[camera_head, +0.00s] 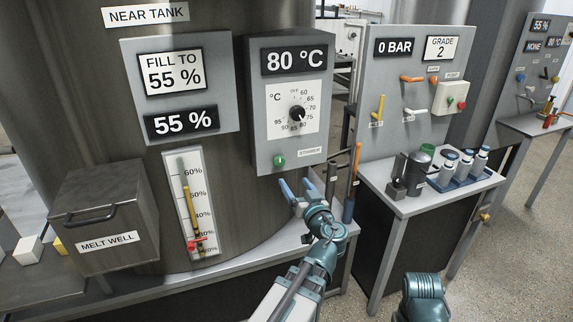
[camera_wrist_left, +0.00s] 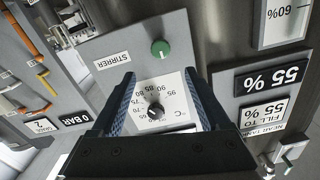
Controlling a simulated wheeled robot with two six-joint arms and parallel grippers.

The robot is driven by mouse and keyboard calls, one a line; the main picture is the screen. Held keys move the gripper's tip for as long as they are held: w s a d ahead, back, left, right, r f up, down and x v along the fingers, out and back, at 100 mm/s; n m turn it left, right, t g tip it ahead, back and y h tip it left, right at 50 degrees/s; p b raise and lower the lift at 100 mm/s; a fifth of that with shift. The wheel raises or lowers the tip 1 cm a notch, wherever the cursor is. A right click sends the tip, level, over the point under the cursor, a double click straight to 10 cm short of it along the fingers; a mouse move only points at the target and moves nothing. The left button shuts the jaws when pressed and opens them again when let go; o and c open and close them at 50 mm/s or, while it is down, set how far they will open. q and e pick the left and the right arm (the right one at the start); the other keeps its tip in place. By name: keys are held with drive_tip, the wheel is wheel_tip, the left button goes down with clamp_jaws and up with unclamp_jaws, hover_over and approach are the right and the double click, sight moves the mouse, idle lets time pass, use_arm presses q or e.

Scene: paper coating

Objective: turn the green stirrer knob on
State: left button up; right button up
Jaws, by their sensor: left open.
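The green stirrer knob (camera_head: 279,160) is at the lower left of the grey temperature panel (camera_head: 257,135), beside a STIRRER label (camera_head: 310,151). It also shows in the left wrist view (camera_wrist_left: 160,48), above the two fingers in the picture. My left gripper (camera_head: 290,187) is open, with blue fingertips just below and to the right of the knob, apart from it. In the left wrist view my left gripper (camera_wrist_left: 160,95) frames the black temperature dial (camera_wrist_left: 155,112) with nothing between its fingers. My right gripper is not in view.
The panel reads 80 °C. The tank panel (camera_head: 178,90) reads 55 %, beside a level gauge (camera_head: 192,205) with a red valve. The melt well (camera_head: 105,215) is at the left. A side table (camera_head: 420,200) with jars and a blue tray stands at the right.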

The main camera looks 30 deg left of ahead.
sight(280, 163)
use_arm(q)
drive_tip(key=x, duration=1.2)
drive_tip(key=shift+w+a, duration=0.2)
clamp_jaws()
